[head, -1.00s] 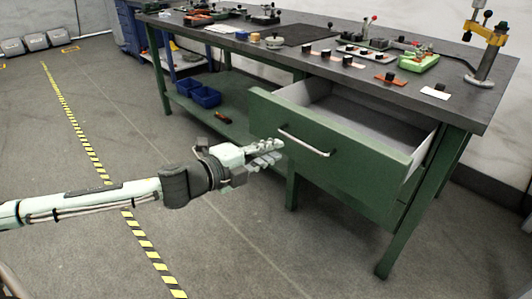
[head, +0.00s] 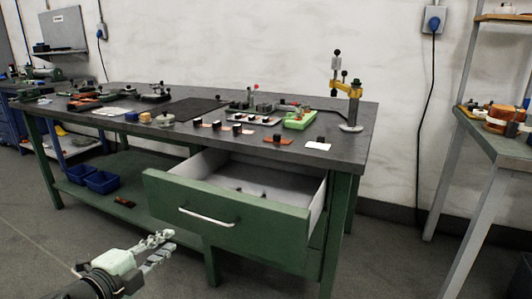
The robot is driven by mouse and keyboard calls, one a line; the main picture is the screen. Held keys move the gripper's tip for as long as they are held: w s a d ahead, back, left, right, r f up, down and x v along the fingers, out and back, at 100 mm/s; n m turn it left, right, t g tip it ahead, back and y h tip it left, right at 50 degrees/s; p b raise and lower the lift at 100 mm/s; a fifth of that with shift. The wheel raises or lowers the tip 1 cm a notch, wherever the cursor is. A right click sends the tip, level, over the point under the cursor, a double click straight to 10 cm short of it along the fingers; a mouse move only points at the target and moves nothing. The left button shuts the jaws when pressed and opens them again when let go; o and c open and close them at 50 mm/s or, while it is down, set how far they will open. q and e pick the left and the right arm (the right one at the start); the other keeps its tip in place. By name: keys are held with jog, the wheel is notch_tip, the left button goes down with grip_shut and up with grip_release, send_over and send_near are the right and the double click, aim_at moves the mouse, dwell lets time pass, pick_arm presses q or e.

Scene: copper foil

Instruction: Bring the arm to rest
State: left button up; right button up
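My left arm comes in at the lower left, and its gripper (head: 169,241) is in front of the green workbench, low and to the left of the pulled-out drawer (head: 225,213). Its two fingers point up and to the right, with a narrow gap between them and nothing held. The gripper appears apart from the drawer front and its handle (head: 207,217). My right gripper is not in view.
The open drawer juts out from the bench (head: 345,135), with small dark items inside. Blue bins (head: 102,181) sit on the lower shelf. A yellow-topped press (head: 350,105) stands on the bench. Another table (head: 495,145) is at right. Floor at the lower left is clear.

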pick_arm(q)
jog(key=s+a+f+n+g+y, duration=0.2)
jog(key=s+f+n, duration=0.15)
jog(key=f, duration=0.35)
jog(key=s+a+f+n+g+y, duration=0.2)
jog(key=f+n, duration=0.3)
jog(key=f, duration=0.2)
jog(key=s+a+f+n+g+y, duration=0.2)
jog(key=s+f+n, duration=0.15)
jog(key=f, duration=0.35)
jog(key=s+d+f+n+g, duration=0.2)
jog(key=s+f+n+g, duration=0.1)
jog(key=s+f, duration=0.3)
jog(key=s+d+f+n+g, duration=0.3)
jog(key=s+f, duration=0.4)
jog(key=s, duration=0.1)
jog(key=shift+s+d+h, duration=0.25)
jog(key=shift+h, duration=0.15)
jog(key=shift+w, duration=0.1)
